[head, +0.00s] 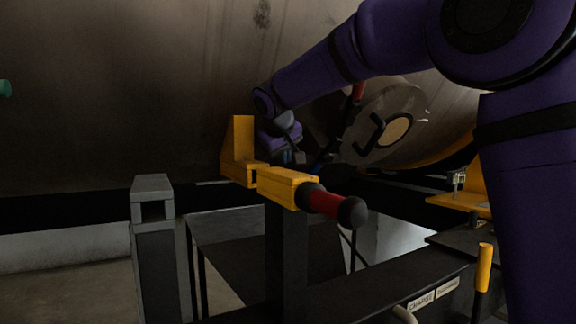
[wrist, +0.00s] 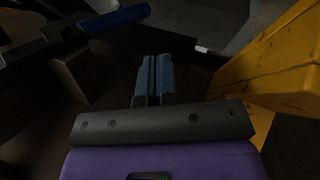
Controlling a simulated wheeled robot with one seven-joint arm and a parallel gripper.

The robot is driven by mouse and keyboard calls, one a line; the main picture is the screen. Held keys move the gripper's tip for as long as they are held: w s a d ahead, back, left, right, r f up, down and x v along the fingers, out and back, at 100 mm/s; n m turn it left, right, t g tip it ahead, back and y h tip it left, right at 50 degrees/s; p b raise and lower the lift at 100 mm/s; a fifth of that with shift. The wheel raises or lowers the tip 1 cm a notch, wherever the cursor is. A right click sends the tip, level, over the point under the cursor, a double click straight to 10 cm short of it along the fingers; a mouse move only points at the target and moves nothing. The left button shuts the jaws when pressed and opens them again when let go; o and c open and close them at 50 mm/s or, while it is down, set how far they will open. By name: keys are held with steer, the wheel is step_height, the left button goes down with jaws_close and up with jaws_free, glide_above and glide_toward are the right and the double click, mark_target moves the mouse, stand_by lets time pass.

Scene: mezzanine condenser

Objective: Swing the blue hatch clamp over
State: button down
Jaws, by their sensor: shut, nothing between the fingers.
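The blue hatch clamp shows as a blue bar (wrist: 115,18) on a dark arm at the upper left of the wrist view. My gripper (head: 291,157) is behind the yellow block in the head view, partly hidden. In the wrist view its two fingers (wrist: 153,78) lie together, shut and empty. The blue bar is ahead and to the left of the fingers, apart from them.
A yellow bracket (head: 285,184) with a red, black-ended handle (head: 330,203) stands in front of my gripper. A yellow block (wrist: 275,65) is close on the right in the wrist view. A grey post (head: 153,230) stands left; a yellow-tipped lever (head: 484,268) stands at lower right.

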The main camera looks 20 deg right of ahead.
steer(key=s+d+f+m+g+y, duration=0.15)
steer(key=s+d, duration=0.25)
steer(key=s, duration=0.7)
steer(key=s+d+f+y, duration=0.15)
steer(key=s+d, duration=0.35)
steer(key=s, duration=0.5)
steer(key=s+f+m, duration=0.1)
steer(key=s+f, duration=0.4)
steer(key=s, duration=0.5)
steer(key=s+f, duration=0.6)
steer(key=s, duration=0.4)
steer(key=shift+a+f+m+g+y, duration=0.15)
steer(key=shift+a+m+g+y, duration=0.1)
steer(key=shift+m+g+y, duration=0.15)
